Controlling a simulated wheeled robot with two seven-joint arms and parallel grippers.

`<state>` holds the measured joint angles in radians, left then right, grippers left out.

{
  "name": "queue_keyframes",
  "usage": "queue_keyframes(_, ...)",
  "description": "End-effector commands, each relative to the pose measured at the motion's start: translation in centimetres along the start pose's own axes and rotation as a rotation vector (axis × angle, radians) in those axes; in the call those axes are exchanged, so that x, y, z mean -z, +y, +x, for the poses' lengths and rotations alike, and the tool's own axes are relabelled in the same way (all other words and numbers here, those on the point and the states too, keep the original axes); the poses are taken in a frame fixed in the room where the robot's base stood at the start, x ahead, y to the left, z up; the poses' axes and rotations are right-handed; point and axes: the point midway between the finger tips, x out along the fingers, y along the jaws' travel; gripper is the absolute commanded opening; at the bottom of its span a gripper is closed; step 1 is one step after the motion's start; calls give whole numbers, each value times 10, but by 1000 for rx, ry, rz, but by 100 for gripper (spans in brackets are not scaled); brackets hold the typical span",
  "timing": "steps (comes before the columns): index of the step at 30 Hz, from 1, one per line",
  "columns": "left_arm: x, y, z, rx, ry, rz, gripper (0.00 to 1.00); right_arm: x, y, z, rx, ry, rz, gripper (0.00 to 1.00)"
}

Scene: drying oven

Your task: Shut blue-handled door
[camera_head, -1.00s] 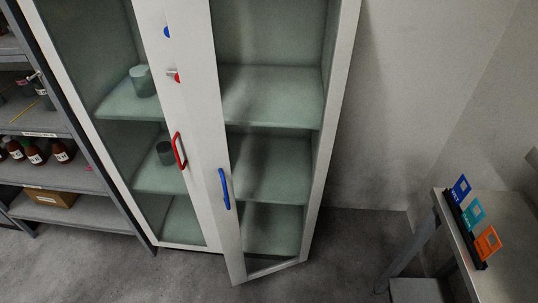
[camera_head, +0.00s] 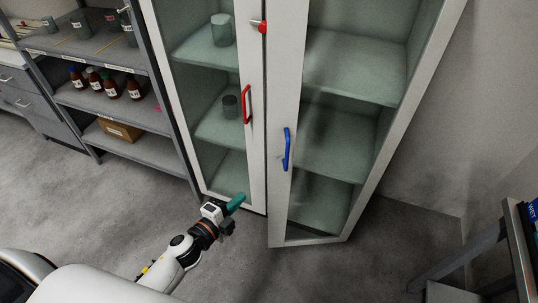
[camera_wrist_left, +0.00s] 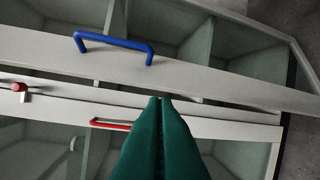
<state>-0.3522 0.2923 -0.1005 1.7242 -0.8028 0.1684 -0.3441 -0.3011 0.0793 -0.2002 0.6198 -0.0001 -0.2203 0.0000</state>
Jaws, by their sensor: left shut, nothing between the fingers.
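The blue-handled door (camera_head: 279,205) of the white cabinet stands ajar, its handle edge out from the cabinet front. Its blue handle (camera_head: 286,149) is upright in the head view and also shows in the left wrist view (camera_wrist_left: 113,43). My left gripper (camera_head: 238,199) is low in front of the red-handled door, left of the blue handle and below it. Its green fingers (camera_wrist_left: 160,105) are together and empty, apart from both handles in the head view. My right gripper is not in view.
The neighbouring door with the red handle (camera_head: 246,104) looks shut, with a red knob (camera_head: 262,27) above. A grey shelf rack (camera_head: 165,153) with bottles stands left. A table (camera_head: 515,245) stands at the right edge. The floor before the cabinet is clear.

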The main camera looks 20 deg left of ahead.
Motion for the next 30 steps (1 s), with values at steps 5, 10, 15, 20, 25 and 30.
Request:
queue_keyframes(5,-28,59,-1,-118,-96,191,0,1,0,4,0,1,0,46)
queue_keyframes(10,-33,71,8,-138,-109,221,0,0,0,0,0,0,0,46)
queue_keyframes(15,-37,76,36,-138,-108,217,0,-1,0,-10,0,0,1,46)
queue_keyframes(20,-41,80,72,-138,-107,215,0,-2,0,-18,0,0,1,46)
queue_keyframes(25,-42,83,104,-136,-107,215,0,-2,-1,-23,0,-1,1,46)
queue_keyframes(30,-26,87,120,-134,-107,215,0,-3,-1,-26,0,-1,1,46)
